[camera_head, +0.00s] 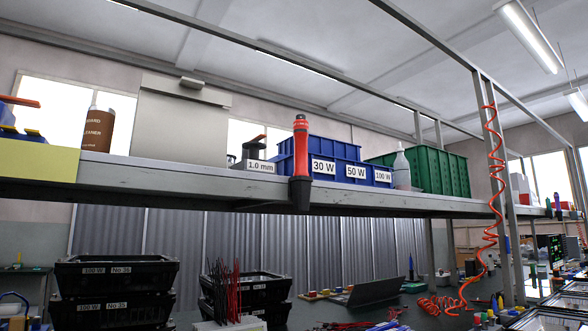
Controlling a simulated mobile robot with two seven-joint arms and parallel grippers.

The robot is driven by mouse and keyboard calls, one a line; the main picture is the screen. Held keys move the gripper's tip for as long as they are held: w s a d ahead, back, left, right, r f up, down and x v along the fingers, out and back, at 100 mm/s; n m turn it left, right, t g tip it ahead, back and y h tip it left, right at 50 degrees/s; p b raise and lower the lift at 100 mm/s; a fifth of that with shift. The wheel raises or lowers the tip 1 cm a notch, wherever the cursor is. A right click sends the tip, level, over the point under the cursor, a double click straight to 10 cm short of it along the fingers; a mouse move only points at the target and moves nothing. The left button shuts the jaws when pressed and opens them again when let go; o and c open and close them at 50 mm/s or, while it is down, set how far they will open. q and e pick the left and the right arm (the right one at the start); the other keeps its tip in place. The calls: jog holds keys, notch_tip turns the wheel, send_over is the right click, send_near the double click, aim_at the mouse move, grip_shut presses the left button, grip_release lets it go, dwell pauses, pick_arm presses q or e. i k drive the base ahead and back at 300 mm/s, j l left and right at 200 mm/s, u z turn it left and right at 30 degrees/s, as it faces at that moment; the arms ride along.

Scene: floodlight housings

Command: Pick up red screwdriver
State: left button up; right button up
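A red screwdriver (301,147) with a black end cap stands upright at the front edge of the raised shelf, near the middle of the view. Its lower end sits in a black holder (300,193) fixed at the shelf edge, so its shaft is hidden. Neither of my grippers shows in the head view.
Black crates (113,290) stand below. A red coiled hose (491,180) hangs at the right post. Space before the screwdriver looks clear.

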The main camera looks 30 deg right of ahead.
aim_at(300, 126)
jog(key=k+l+u, duration=0.1)
jog(key=l+u, duration=0.15)
jog(key=u, duration=0.25)
jog(key=k+l+u, duration=0.1)
jog(key=u, duration=0.4)
jog(key=k+l+u, duration=0.35)
jog(key=k+l, duration=0.25)
jog(key=k, duration=0.15)
jog(key=k+l, duration=0.25)
jog(key=k, duration=0.1)
